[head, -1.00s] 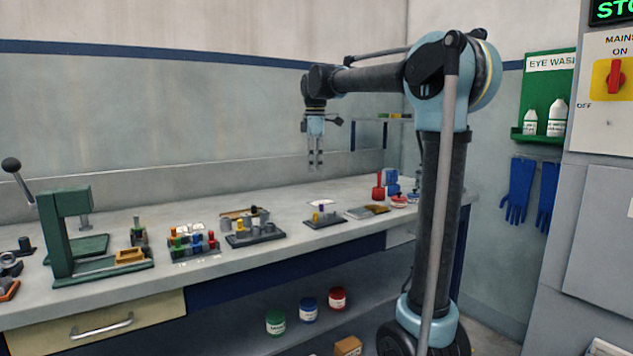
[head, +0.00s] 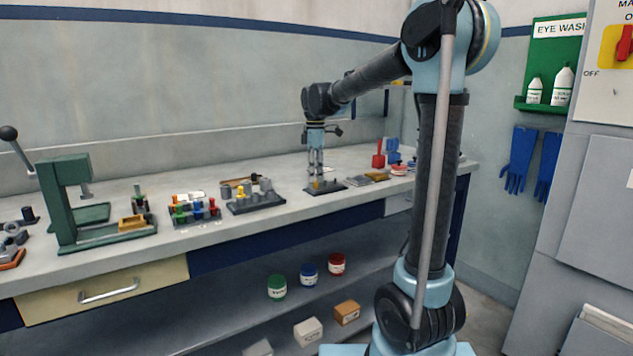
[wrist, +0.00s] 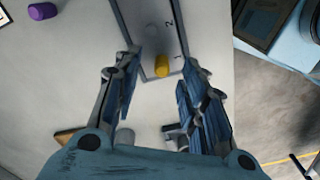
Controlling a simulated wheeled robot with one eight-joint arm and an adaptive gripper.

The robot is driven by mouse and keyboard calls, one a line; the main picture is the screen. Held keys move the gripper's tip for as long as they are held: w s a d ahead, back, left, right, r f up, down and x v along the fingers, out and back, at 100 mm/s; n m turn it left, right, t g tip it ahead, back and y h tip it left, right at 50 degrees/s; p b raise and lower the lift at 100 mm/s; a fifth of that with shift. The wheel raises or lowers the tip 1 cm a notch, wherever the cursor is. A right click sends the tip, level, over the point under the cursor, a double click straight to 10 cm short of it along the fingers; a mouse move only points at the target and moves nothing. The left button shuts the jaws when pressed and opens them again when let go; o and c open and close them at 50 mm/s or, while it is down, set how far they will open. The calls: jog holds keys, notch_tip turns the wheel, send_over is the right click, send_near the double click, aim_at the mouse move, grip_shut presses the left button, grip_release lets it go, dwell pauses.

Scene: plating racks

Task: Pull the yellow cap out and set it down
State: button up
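The yellow cap (wrist: 162,66) is at the end of a dark narrow rack (wrist: 121,10) marked 1 and 2, next to the 1. In the head view the yellow cap (head: 316,184) is a small spot on the rack (head: 334,188), just under my gripper (head: 316,173). My gripper (wrist: 163,58) is open in the wrist view. Its two fingers are apart, one on each side of the yellow cap. I cannot tell how far the fingertips are above the cap or whether they touch it.
A purple cap (wrist: 42,11) lies on the bench off to the left in the wrist view. In the head view a larger rack with grey and yellow pieces (head: 256,201) stands left of the small rack. A green press (head: 66,200) stands farther left. Bare bench lies behind the racks.

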jog(key=shift+f, duration=1.25)
grip_shut()
jog(key=c, duration=0.7)
grip_release()
grip_shut()
jog(key=shift+r, duration=0.25)
jog(key=shift+r, duration=1.9)
